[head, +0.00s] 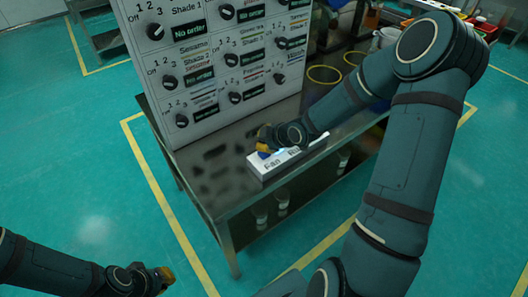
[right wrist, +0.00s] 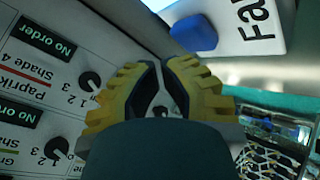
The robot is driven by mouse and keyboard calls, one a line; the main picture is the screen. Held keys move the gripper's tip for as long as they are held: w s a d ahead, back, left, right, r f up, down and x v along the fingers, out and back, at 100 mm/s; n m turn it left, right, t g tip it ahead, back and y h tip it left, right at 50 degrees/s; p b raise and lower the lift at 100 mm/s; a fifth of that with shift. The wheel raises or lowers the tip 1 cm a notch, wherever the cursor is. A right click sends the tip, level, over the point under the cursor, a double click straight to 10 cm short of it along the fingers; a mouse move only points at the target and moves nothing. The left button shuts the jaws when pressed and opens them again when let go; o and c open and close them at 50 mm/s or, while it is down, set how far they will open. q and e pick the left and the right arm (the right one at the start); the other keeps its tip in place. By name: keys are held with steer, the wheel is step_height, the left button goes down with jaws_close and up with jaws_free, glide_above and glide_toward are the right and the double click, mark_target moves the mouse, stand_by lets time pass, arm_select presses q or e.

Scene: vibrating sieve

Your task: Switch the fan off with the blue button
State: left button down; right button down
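The fan switch box (head: 287,161) is a white box with the word "Fan" on its face, at the front edge of the metal table. Its blue button (right wrist: 193,33) shows clearly in the right wrist view, and a small part shows beside my gripper in the head view (head: 263,155). My right gripper (head: 263,143) is at the button's end of the box. In the right wrist view its yellow fingertips (right wrist: 163,64) are nearly together, empty, and just short of the button; contact is not visible. My left gripper (head: 166,276) hangs low over the floor, far from the table.
A white panel (head: 215,60) with several knobs and "No order" displays stands on the table (head: 215,183), left of the box. Yellow-rimmed containers (head: 324,75) stand behind my right arm. A lower shelf holds cups (head: 261,212). The floor in front is clear.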

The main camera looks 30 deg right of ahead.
stand_by(0.4)
steer(key=shift+f+b, duration=0.45)
steer(key=shift+f+b, duration=0.4)
steer(key=shift+f, duration=0.05)
stand_by(0.7)
steer(key=shift+r, duration=0.1)
steer(key=shift+r+p, duration=0.8)
steer(key=shift+r, duration=0.05)
step_height(320, 180, up, 5)
steer(key=p, duration=0.4)
stand_by(0.4)
